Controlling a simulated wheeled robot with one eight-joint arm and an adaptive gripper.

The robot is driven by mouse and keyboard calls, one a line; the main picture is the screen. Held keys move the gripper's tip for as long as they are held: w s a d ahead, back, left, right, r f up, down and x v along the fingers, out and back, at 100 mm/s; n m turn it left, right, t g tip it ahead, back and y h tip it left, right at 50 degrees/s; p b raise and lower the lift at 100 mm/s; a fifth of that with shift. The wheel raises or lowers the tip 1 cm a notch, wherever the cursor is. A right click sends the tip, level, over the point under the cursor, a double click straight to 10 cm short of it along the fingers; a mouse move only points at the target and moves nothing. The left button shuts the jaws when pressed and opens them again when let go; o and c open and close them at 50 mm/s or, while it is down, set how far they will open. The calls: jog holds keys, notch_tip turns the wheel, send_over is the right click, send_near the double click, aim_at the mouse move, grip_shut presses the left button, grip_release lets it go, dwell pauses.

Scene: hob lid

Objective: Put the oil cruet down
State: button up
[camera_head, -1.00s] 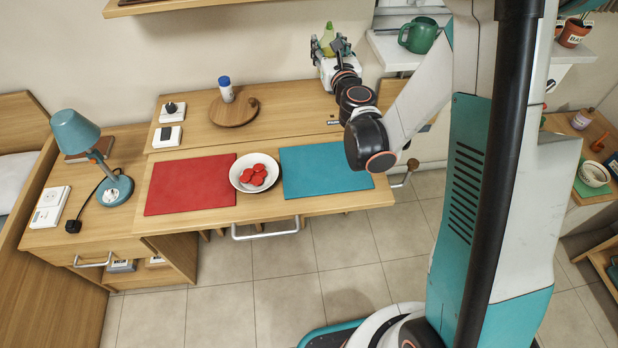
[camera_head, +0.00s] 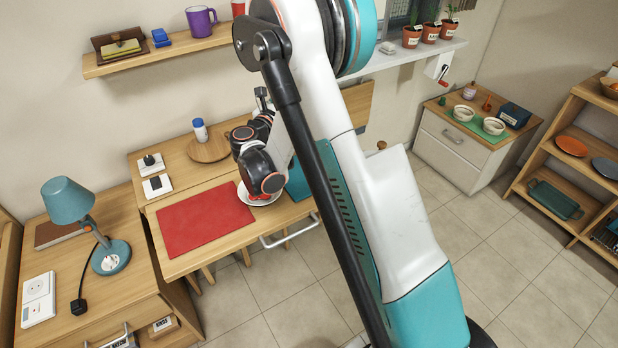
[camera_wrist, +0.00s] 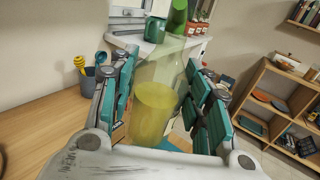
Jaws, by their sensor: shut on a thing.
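The oil cruet (camera_wrist: 156,105) is clear glass with yellow oil in its lower part and a green top (camera_wrist: 177,18). In the wrist view it stands between the teal-padded fingers of my gripper (camera_wrist: 163,90), which is shut on it. In the head view my arm hides the cruet and most of my gripper; only a grey bit of the gripper (camera_head: 262,99) shows above the wooden worktop (camera_head: 176,160). I cannot tell whether the cruet's base touches a surface.
On the worktop are a round wooden board (camera_head: 209,150), a white-and-blue shaker (camera_head: 200,130) and a red mat (camera_head: 205,220). My arm partly covers a white bowl (camera_head: 244,194) and teal mat (camera_head: 298,185). A grey utensil pot (camera_wrist: 88,80) stands at left in the wrist view.

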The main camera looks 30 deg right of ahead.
jog(key=s+d+f+m+g+h, duration=0.2)
jog(key=s+m+g+h, duration=0.1)
jog(key=s+m+g, duration=0.3)
jog(key=shift+n+g, duration=0.5)
jog(key=shift+n, duration=0.1)
jog(key=f+b, duration=0.2)
jog(key=f, duration=0.4)
jog(key=f+b, duration=0.2)
jog(key=f, duration=0.5)
jog(key=f+b, duration=0.2)
jog(key=f, duration=0.4)
jog(key=shift+w+d+f, duration=0.25)
jog(key=shift+w, duration=0.05)
jog(key=shift+b, duration=0.3)
jog(key=shift+f, duration=0.15)
jog(key=o, duration=1.3)
